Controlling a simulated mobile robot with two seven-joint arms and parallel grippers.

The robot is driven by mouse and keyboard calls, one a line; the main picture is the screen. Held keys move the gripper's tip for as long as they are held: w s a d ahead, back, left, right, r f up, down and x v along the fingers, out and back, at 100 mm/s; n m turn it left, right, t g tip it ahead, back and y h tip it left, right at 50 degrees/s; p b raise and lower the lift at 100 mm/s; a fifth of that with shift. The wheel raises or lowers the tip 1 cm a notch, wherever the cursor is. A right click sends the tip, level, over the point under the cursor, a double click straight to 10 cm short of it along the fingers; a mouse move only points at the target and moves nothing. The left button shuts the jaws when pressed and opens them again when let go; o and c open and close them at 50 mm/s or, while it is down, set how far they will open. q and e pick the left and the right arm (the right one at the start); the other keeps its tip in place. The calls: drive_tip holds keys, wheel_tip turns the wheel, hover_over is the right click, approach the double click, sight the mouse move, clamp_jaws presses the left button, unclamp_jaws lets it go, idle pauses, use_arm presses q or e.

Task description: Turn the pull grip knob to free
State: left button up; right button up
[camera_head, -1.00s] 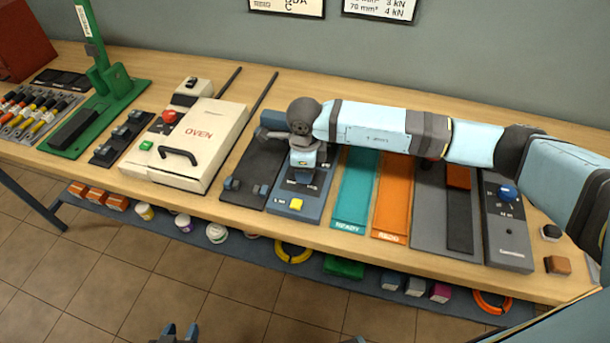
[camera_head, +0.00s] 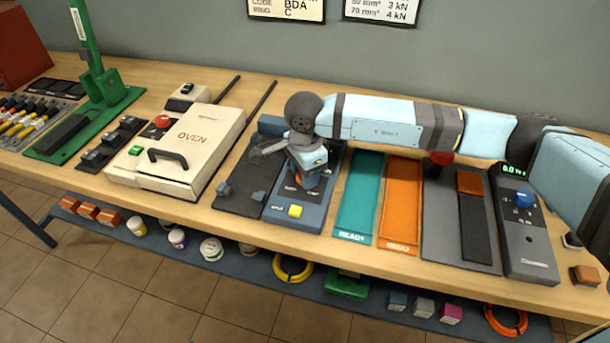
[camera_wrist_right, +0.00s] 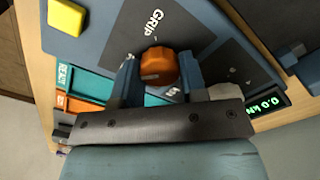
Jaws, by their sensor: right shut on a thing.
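The orange pull grip knob (camera_wrist_right: 160,67) stands on a blue-grey control box (camera_head: 285,218), beside the printed word GRIP. In the head view only a little orange shows under my right gripper (camera_head: 305,172). In the right wrist view my right gripper (camera_wrist_right: 158,78) has one finger on each side of the knob and is shut on it. A pale mark shows on the knob, but its exact pointing is unclear. The other position label is hidden or unreadable. A yellow button (camera_head: 295,211) sits at the box's front, and also shows in the wrist view (camera_wrist_right: 67,16). My left gripper is out of view.
A dark plate with clamps (camera_head: 236,203) lies left of the box, then the white oven (camera_head: 205,140). The teal READY mat (camera_head: 358,205) and orange mat (camera_head: 400,210) lie right. A meter (camera_head: 530,245) reads 0.0. My right arm spans above the mats.

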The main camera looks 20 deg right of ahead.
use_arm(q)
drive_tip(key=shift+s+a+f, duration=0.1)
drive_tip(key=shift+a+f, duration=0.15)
use_arm(e)
drive_tip(key=o, duration=0.9)
drive_tip(key=shift+r, duration=0.1)
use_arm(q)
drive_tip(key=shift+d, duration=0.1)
use_arm(e)
drive_tip(key=shift+r, duration=0.15)
wheel_tip(320, 180, up, 14)
drive_tip(key=shift+f, duration=0.25)
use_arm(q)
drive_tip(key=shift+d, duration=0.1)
